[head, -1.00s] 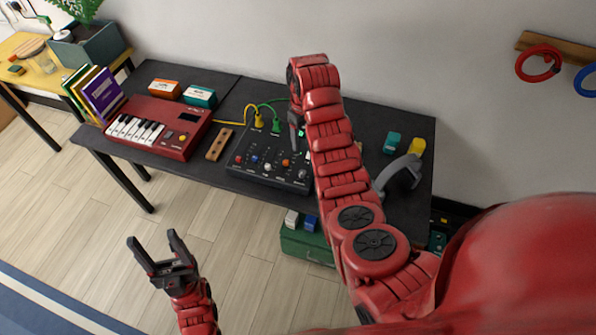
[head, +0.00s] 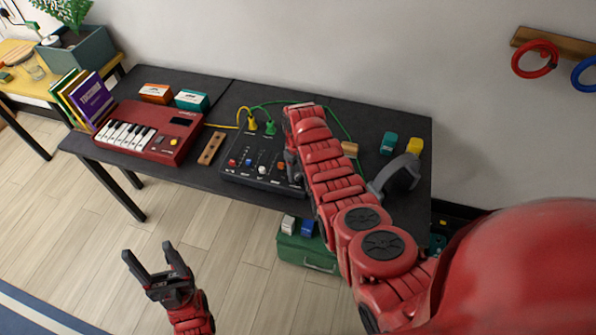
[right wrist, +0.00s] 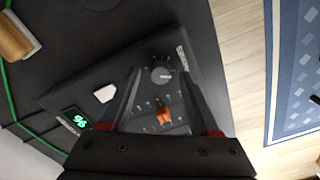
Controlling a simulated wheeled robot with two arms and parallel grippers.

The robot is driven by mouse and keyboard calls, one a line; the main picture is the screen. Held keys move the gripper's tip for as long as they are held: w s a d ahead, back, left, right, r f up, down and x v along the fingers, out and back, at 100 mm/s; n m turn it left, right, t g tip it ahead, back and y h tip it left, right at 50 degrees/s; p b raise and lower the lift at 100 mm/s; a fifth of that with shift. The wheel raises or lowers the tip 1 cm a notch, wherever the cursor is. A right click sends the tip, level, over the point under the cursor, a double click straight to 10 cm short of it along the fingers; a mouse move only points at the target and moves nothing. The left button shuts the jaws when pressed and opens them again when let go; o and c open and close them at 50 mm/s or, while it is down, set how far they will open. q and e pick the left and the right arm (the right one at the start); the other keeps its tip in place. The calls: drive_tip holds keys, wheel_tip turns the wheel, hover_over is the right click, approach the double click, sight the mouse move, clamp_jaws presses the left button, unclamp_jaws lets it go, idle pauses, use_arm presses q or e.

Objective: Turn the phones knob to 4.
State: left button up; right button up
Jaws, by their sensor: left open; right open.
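A black mixer (head: 262,172) with small coloured knobs lies on the dark table. In the right wrist view its panel shows a dark round knob (right wrist: 161,73) with a ring of marks, an orange control (right wrist: 164,115), a white button (right wrist: 105,93) and a small display with green digits (right wrist: 74,121). I cannot read the label by the dark knob. My right gripper (right wrist: 161,75) is open, its fingertips on either side of the dark knob; contact cannot be told. In the head view my right arm hides the mixer's right end. My left gripper (head: 148,249) is open and empty, low over the floor.
A red keyboard (head: 150,131) and a wooden block with holes (head: 211,148) lie left of the mixer. Yellow and green cables run behind it.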

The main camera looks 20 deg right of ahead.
drive_tip(key=shift+f, duration=0.35)
drive_tip(key=shift+c, duration=0.3)
clamp_jaws()
